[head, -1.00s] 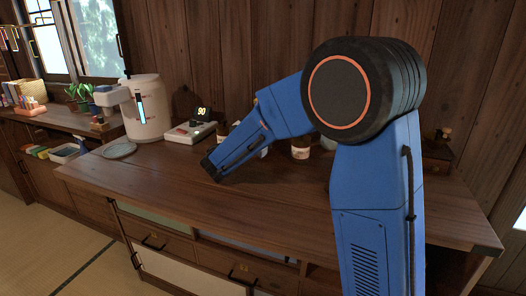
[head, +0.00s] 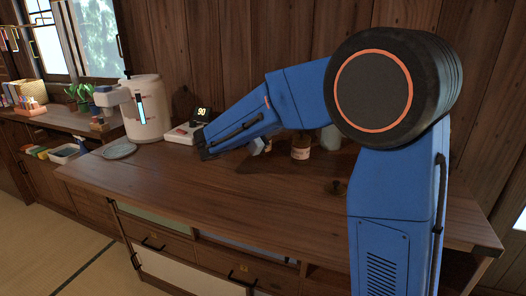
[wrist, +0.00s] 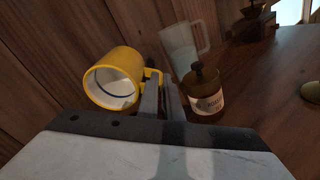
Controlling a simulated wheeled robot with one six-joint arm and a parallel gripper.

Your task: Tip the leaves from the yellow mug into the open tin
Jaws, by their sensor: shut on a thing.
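The yellow mug (wrist: 122,62) is in the wrist view, left of the fingers. My gripper (wrist: 162,90) is shut on its handle. The mug looks tipped, with its pale, dark-ringed inside facing the camera. I cannot make out leaves in it. In the head view my gripper (head: 205,150) is above the counter near the scale, and the mug is hidden there. I cannot surely identify the open tin. A small dark brassy thing (head: 337,187) lies on the counter beside my arm, and a round brassy thing (wrist: 311,92) is cut off at the wrist view's right edge.
A labelled brown jar (wrist: 206,100) stands close right of the fingers, with a clear jug (wrist: 184,48) behind it. A scale (head: 184,134) reading 90, a white dispenser (head: 143,110) and a plate (head: 119,151) are at the left. The front counter (head: 220,190) is clear.

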